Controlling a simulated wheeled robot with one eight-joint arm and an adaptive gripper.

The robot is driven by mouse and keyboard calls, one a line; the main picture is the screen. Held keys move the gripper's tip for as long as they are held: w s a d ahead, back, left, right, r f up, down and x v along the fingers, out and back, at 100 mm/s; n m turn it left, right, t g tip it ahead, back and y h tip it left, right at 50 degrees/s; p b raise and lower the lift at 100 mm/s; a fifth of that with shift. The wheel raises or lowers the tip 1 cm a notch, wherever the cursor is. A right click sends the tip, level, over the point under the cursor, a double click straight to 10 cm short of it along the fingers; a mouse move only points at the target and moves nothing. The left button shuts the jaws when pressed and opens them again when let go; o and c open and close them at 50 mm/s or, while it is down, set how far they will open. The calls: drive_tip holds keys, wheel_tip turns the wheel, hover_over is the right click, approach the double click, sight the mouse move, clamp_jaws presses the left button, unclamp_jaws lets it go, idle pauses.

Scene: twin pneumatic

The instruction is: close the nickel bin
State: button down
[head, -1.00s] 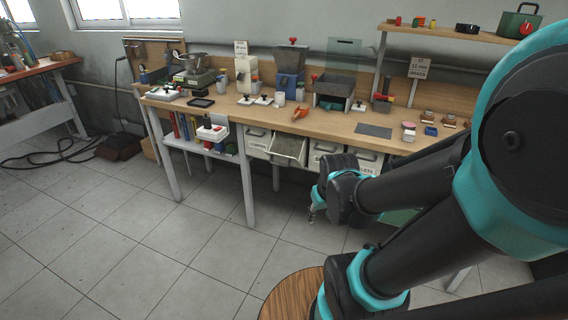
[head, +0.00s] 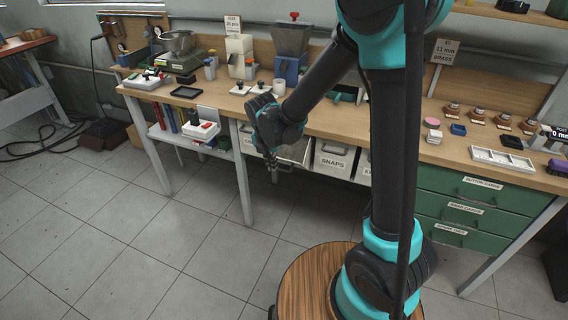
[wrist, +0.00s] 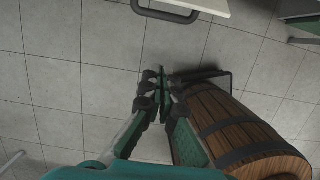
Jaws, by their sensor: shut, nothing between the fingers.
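A pale bin (head: 297,151) under the bench is tilted open, partly hidden behind my arm in the head view. No nickel label is readable, so I cannot confirm which bin it is. My gripper (head: 272,170) hangs pointing down in front of the bench, just left of the tilted bin in the picture. In the wrist view my gripper (wrist: 162,96) is shut and empty, with floor tiles below. A pale panel (wrist: 208,5) with a dark handle (wrist: 168,13) shows at the top edge of that view, apart from the fingertips.
The bin labelled SNAPS (head: 333,160) looks shut, to the right of the tilted one. Green drawers (head: 465,205) stand farther right. A bench leg (head: 241,172) and a lower shelf (head: 190,148) are left of my gripper.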

drive_tip(key=w+d+f, duration=0.1)
drive_tip(key=w+f, duration=0.4)
drive_tip(key=f, duration=0.3)
drive_tip(key=shift+w+d+n, duration=0.25)
drive_tip(key=shift+n, duration=0.05)
idle(0.3)
drive_tip(key=shift+r, duration=0.15)
